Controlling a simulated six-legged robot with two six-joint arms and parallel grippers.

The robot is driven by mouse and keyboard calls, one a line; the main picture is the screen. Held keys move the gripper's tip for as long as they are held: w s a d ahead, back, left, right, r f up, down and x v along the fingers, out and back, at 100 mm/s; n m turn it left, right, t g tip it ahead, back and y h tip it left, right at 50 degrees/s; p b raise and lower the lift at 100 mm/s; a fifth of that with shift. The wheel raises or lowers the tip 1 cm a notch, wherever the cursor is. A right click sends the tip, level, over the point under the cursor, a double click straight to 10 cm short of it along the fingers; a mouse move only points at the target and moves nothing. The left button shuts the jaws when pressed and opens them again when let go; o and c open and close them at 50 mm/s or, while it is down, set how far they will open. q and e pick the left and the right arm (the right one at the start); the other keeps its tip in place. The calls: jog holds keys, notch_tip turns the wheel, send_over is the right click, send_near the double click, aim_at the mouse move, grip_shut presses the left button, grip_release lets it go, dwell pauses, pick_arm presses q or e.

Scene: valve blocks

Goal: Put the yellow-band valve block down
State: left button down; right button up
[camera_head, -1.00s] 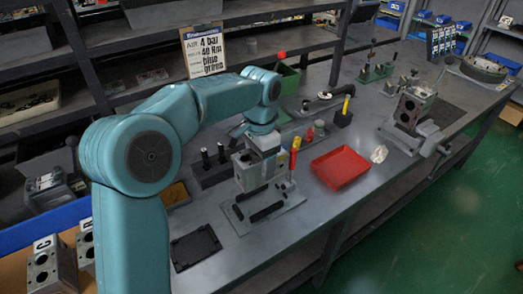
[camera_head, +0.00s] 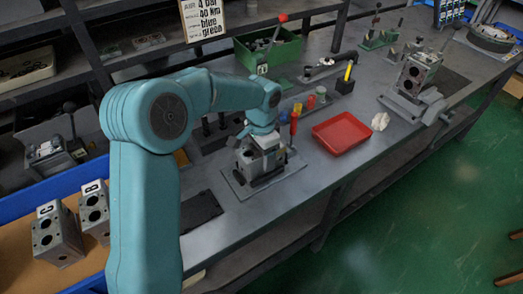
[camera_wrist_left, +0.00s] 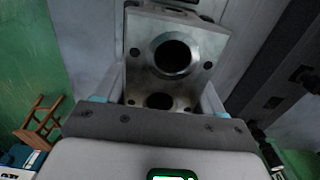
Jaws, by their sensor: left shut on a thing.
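My left gripper (camera_head: 262,141) is shut on a grey metal valve block (camera_head: 262,163), pointing down from above it. The block is at a flat fixture plate (camera_head: 236,188) with dark rails on the bench; I cannot tell whether it rests on it or hangs just above. In the left wrist view the block (camera_wrist_left: 185,48) shows a large round bore and a smaller hole between the fingers. No yellow band is visible on it. My right gripper is not in view.
A red screwdriver-like handle (camera_head: 293,123) stands close to the fixture's right. A red tray (camera_head: 341,133) lies further right. Another block (camera_head: 418,72) sits in a grey holder. Blocks marked C (camera_head: 54,235) and B (camera_head: 95,210) stand in a blue-edged bin at left.

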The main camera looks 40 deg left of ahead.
pick_arm(q)
jog(key=shift+r, duration=0.1)
jog(key=shift+w, duration=0.1)
jog(key=shift+c, duration=0.6)
grip_release()
jog(key=shift+f, duration=0.2)
jog(key=shift+r, duration=0.35)
notch_tip(320, 180, up, 12)
jog(key=p, duration=0.1)
jog(key=shift+f, duration=0.2)
